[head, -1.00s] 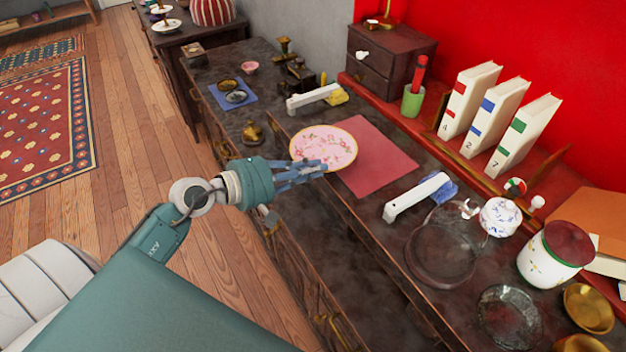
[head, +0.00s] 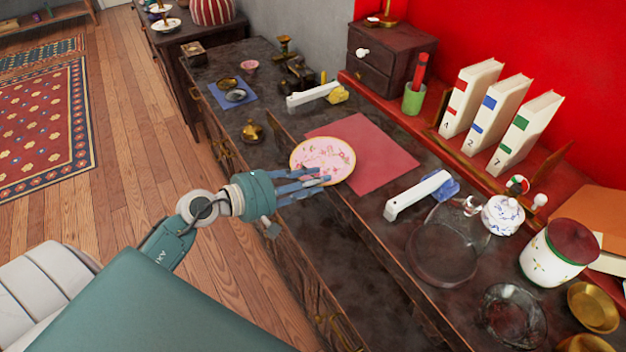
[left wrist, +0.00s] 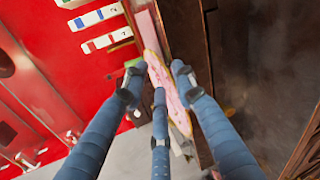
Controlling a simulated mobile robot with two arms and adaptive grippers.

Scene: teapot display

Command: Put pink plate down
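The pink plate (head: 322,157), floral with a gold rim, appears over the lower left part of the pink-red mat (head: 385,165) near the front edge of the dark table. I cannot tell whether it touches the surface. My left gripper (head: 323,180) is at its near left edge, with the blue fingers around that edge. In the left wrist view the plate (left wrist: 156,68) shows nearly edge-on between the finger tips (left wrist: 158,82). The finger contact is small in view. My right gripper is out of view.
White-handled tools lie on both sides of the mat (head: 312,95) (head: 418,194). A glass vessel (head: 450,250), a white-blue pot (head: 502,215) and a white jar (head: 555,258) stand to the right. A brass pot (head: 253,133) stands left. Much of the mat is bare.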

